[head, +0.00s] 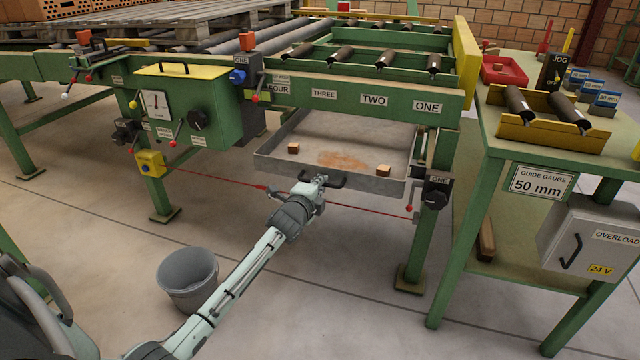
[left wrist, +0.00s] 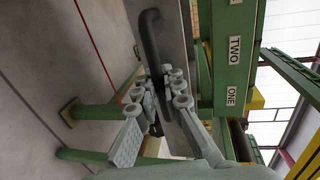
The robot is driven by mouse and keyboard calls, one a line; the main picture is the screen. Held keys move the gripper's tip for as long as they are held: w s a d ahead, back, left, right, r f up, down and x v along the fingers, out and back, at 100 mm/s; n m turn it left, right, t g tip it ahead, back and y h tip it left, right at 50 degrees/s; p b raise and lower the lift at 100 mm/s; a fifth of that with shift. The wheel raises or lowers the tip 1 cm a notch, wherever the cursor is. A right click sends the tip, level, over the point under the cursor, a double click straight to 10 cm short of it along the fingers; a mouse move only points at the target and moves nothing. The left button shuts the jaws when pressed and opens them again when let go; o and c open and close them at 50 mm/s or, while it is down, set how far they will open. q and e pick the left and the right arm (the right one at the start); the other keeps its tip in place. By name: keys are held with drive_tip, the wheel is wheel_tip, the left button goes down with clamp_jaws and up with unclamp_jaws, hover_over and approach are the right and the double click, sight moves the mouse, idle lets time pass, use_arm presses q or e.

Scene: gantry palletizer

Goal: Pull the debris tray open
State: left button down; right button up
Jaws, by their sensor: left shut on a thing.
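The debris tray (head: 376,186) is a shallow grey metal tray under the front beam of the green conveyor. Two small brown chunks and a patch of reddish dust lie in it. Its black handle (head: 334,183) is on the front wall. My left gripper (head: 319,181) is shut on the handle, near its left part in the head view. In the left wrist view the handle (left wrist: 151,40) runs between the fingers (left wrist: 167,82), which partly hide it. My right gripper is not in view.
A red cord (head: 225,179) runs low across the front, past the handle. A grey bucket (head: 187,279) stands on the floor beside my left arm. Green conveyor legs (head: 412,258) and a green table (head: 466,215) stand to the right. The floor before the tray is mostly clear.

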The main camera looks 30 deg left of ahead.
use_arm(q)
drive_tip(key=c, duration=1.6)
unclamp_jaws()
drive_tip(key=v, duration=1.2)
drive_tip(key=s+d+f+n+g, duration=0.25)
drive_tip(key=s+f, duration=0.25)
drive_tip(key=f, duration=0.3)
drive_tip(key=s+d+f+n+g, duration=0.25)
drive_tip(key=s+f+n, duration=0.2)
drive_tip(key=f, duration=0.25)
drive_tip(key=s+d+f+n+g+h, duration=0.1)
drive_tip(key=s+d+f+n+g, duration=0.2)
drive_tip(key=s, duration=0.6)
drive_tip(key=s+d+f+n+g+h, duration=0.1)
drive_tip(key=s+d+f+n+g, duration=0.2)
drive_tip(key=s+f, duration=0.5)
drive_tip(key=shift+s+d+f+n+g, duration=0.3)
drive_tip(key=shift+s+d+n+g, duration=0.15)
drive_tip(key=shift+s+g, duration=0.25)
